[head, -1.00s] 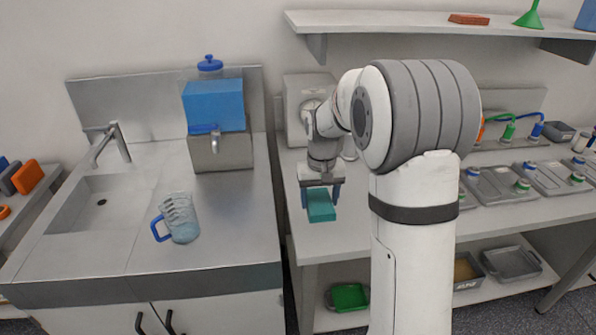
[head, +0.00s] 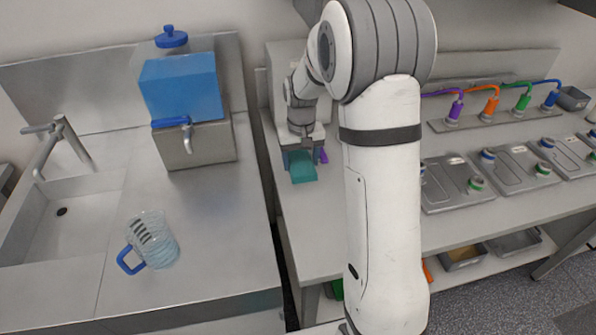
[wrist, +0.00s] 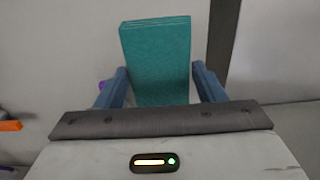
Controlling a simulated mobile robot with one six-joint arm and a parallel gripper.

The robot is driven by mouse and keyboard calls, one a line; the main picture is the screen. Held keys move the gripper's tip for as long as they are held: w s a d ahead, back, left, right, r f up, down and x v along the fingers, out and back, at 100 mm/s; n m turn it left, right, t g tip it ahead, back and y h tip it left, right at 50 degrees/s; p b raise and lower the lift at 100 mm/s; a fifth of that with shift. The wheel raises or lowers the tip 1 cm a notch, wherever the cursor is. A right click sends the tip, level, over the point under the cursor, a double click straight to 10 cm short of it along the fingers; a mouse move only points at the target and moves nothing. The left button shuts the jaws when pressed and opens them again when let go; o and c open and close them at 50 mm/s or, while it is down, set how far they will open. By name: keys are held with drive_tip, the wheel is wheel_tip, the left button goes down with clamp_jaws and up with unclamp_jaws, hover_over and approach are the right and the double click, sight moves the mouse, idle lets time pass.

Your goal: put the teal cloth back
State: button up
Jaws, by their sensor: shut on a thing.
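The teal cloth (head: 303,173) is a folded block held by my gripper (head: 302,155) over the left end of the workbench in the head view. In the wrist view the cloth (wrist: 156,62) stands between the two blue fingers of my gripper (wrist: 158,84), which are shut on it. Whether the cloth touches the bench top cannot be told. A small purple thing (head: 323,155) shows just right of the gripper, partly hidden.
Left are a sink (head: 62,228), a blue-topped dispenser (head: 182,88) and a clear jug with blue handle (head: 152,242). My arm hides the middle.

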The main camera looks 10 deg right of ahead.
sight(301, 164)
drive_tip(key=shift+f+p, duration=0.3)
drive_tip(key=shift+f, duration=2.3)
drive_tip(key=shift+f, duration=0.1)
drive_tip(key=o, duration=0.9)
wheel_tip(301, 164, up, 11)
drive_tip(key=shift+b, duration=0.5)
drive_tip(key=shift+s+r, duration=0.15)
drive_tip(key=shift+r, duration=0.5)
drive_tip(key=shift+s+a+r+t, duration=0.1)
drive_tip(key=shift+s+r+t, duration=0.65)
drive_tip(key=shift+s, duration=3.5)
drive_tip(key=shift+s+d+r+t, duration=0.2)
drive_tip(key=shift+s+r, duration=0.95)
drive_tip(key=shift+s, duration=3.15)
drive_tip(key=shift+s+a+r+t, duration=0.2)
drive_tip(key=shift+s+r+t, duration=0.55)
drive_tip(key=shift+s, duration=3.5)
